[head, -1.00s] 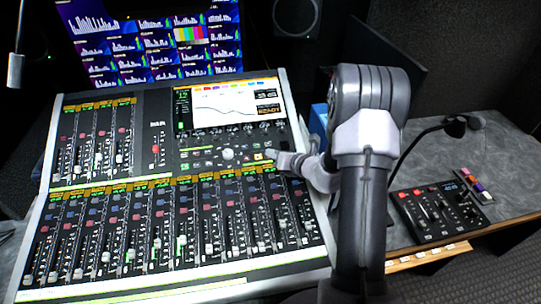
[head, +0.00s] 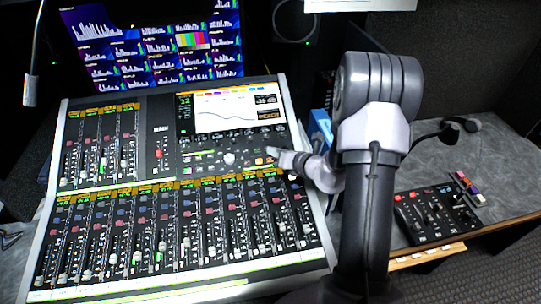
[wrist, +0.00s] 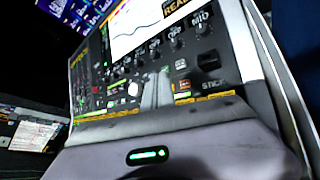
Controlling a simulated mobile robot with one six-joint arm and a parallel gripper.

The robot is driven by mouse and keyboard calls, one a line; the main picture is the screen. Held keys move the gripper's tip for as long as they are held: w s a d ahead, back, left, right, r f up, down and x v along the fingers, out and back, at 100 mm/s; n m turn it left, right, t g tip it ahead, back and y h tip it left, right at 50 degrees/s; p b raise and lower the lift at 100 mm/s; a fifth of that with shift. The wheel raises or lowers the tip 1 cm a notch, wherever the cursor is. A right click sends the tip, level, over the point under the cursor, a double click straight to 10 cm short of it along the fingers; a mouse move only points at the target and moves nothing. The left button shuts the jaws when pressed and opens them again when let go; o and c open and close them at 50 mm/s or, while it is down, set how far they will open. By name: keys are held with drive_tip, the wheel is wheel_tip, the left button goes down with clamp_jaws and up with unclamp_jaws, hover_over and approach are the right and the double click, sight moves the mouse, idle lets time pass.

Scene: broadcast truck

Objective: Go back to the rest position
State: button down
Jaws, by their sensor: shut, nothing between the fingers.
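My gripper (head: 276,153) is at the right side of the mixing console (head: 112,186) in the head view, over the area below its screen. In the wrist view, the fingers of my gripper (wrist: 157,88) are together and empty, in front of the console's knobs and buttons. The console (wrist: 228,36) fills much of that view and looks tilted. I cannot tell whether the fingertips touch the panel. My arm stands upright in the head view and hides part of the desk behind it.
A monitor wall (head: 155,45) stands behind the console. A thin microphone (head: 32,88) hangs at the upper left.

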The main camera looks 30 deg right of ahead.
drive_tip(key=shift+s+a+r+p, duration=0.1)
drive_tip(key=shift+s+r+p, duration=0.1)
drive_tip(key=shift+r, duration=0.25)
drive_tip(key=shift+s+a+r+p, duration=0.1)
drive_tip(key=shift+s+r+p, duration=0.05)
drive_tip(key=shift+r, duration=0.25)
